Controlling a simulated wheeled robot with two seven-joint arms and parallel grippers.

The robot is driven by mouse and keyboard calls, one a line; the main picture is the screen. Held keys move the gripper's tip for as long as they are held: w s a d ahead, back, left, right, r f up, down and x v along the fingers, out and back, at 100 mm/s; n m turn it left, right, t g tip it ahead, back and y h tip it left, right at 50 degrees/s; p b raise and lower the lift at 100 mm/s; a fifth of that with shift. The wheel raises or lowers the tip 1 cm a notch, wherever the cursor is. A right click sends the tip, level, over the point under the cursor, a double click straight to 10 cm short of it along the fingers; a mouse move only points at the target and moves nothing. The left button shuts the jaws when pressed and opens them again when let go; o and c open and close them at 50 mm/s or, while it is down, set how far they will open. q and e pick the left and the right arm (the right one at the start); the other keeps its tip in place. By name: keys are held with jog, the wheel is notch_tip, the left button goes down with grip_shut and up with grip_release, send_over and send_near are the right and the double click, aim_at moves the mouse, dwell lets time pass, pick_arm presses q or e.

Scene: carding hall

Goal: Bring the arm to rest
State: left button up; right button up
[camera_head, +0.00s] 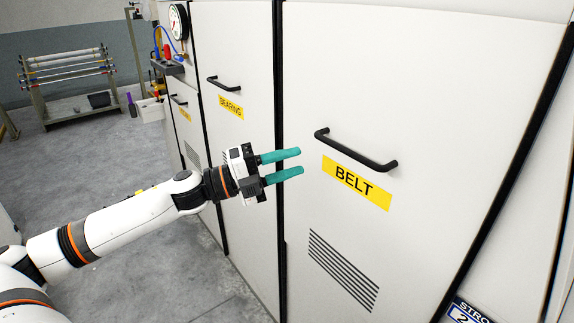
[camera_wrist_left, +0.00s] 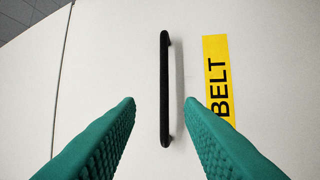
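My left gripper (camera_head: 300,162) has two teal fingers held apart with nothing between them. It is in front of the white cabinet door labelled BELT, to the left of the door's black handle (camera_head: 355,152). In the left wrist view the open fingers (camera_wrist_left: 160,102) point toward the door, and the black handle (camera_wrist_left: 164,88) shows beyond and between them, apart from both. The yellow BELT label (camera_wrist_left: 218,80) is to the right of the handle there. My left arm reaches in from the left. My right gripper is not in view.
The white BELT door (camera_head: 430,80) looks shut. The BEARING door (camera_head: 235,60) stands to its left, also with a black handle (camera_head: 223,84). A pressure gauge (camera_head: 178,22) is at the upper left. A rack of rollers (camera_head: 68,75) stands farther back on open grey floor.

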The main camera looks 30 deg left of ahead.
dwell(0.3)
pick_arm(q)
jog(key=w+a+f+n+t+y, duration=0.1)
jog(key=w+a+f+n+y, duration=0.1)
jog(key=a+f+n+y, duration=0.65)
jog(key=w+a+f+n+t+y, duration=0.2)
jog(key=a+f+n, duration=0.25)
jog(key=f, duration=0.95)
jog(key=s+a+f+n+g+y, duration=0.2)
jog(key=s+f+n, duration=0.15)
jog(key=f, duration=0.85)
jog(key=s+a+f+n+g+y, duration=0.1)
jog(key=s+f+n+g+y, duration=0.2)
jog(key=f, duration=0.9)
jog(key=s+d+f+n+g, duration=0.2)
jog(key=s+d+f+g, duration=0.3)
jog(key=s+f, duration=0.75)
jog(key=s+d+f+n+g, duration=0.25)
jog(key=s+d+f, duration=0.55)
jog(key=s+f, duration=0.5)
jog(key=s+d+f+g+h, duration=0.1)
jog(key=s+d+f+g, duration=0.1)
jog(key=s+d, duration=0.3)
jog(key=s+d+f+n+g+h, duration=0.1)
jog(key=s+d, duration=0.3)
jog(key=s, duration=0.5)
jog(key=shift+s+d+f+g, duration=0.35)
jog(key=shift+f+g, duration=0.2)
